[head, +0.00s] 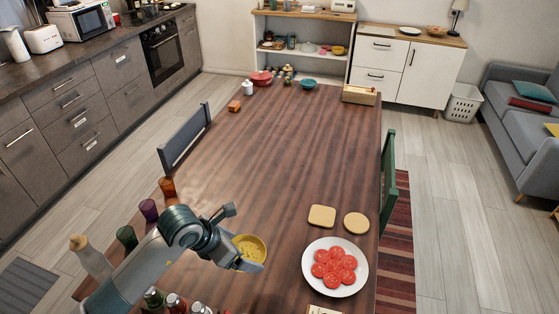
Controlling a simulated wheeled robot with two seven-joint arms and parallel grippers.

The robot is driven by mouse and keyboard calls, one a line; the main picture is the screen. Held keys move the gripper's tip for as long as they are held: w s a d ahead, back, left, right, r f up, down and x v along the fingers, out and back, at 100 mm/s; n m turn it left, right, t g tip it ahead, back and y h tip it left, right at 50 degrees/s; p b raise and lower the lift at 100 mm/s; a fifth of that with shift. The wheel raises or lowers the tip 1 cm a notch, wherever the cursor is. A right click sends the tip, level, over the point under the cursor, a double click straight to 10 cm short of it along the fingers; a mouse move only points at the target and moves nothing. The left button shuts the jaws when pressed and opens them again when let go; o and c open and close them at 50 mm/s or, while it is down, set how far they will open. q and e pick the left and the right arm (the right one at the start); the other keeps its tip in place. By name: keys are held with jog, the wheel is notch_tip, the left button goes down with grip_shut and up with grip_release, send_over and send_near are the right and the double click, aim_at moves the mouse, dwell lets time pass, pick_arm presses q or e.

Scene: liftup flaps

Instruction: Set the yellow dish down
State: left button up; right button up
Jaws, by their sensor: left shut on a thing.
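The yellow dish (251,247) is a small round bowl at the lower middle of the head view. My left gripper (242,262) is shut on the dish at its near side. The dish is over the near part of the dark wooden table (270,160); I cannot tell how high it is above the top. My arm hides part of the table on the left. My right gripper is not in view.
A white plate (315,284) with red tomato slices stands right of the dish. Two bread slices (322,216) lie behind the plate. Coloured glasses (148,210) line the left edge, with bottles (154,297) at the front. The middle of the table is clear.

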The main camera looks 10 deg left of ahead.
pick_arm(q)
jog(key=w+a+f+b, duration=0.1)
jog(key=a+f, duration=0.1)
jog(key=w+a+f+b, duration=0.1)
jog(key=a+f+b, duration=0.1)
jog(key=a, duration=0.1)
jog(key=a+f+b, duration=0.2)
jog(key=a, duration=0.1)
jog(key=shift+w+a, duration=0.25)
jog(key=shift+w, duration=0.15)
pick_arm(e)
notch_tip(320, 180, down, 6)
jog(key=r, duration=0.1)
pick_arm(q)
jog(key=shift+w+a+f+b, duration=0.25)
jog(key=shift+a+b, duration=0.1)
jog(key=shift+a, duration=0.2)
jog(key=shift+w+a+f+b, duration=0.2)
jog(key=shift+a+b, duration=0.15)
jog(key=shift+a, duration=0.4)
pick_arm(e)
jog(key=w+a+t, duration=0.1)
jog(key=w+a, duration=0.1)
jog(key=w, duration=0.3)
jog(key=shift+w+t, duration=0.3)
pick_arm(q)
jog(key=shift+f, duration=0.15)
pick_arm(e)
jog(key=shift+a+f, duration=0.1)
